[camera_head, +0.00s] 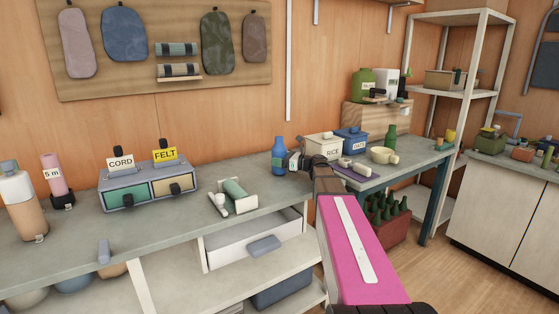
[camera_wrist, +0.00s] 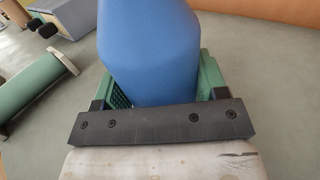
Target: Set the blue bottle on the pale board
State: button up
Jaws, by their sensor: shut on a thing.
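The blue bottle (camera_head: 278,154) is upright at the back of the grey bench, near the wall. In the wrist view its blue body (camera_wrist: 150,50) fills the space between the green finger pads. My gripper (camera_head: 288,162) is shut on it; in the wrist view the gripper (camera_wrist: 162,84) has one pad on each side of the bottle. The bottle's base is partly hidden, and I cannot tell if it touches the bench. I cannot pick out the pale board for certain in either view.
A green roll (camera_head: 238,195) lies left of the bottle on the bench (camera_head: 160,225). The labelled drawer box (camera_head: 150,186) stands farther left. A cream RICE box (camera_head: 323,147), a blue tin (camera_head: 351,141) and a purple mat (camera_head: 356,171) are to the right.

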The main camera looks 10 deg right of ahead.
jog(key=shift+f, duration=0.35)
jog(key=o, duration=1.3)
jog(key=v, duration=1)
jog(key=shift+s+d+f, duration=0.1)
jog(key=shift+s+d, duration=0.1)
jog(key=shift+d, duration=0.15)
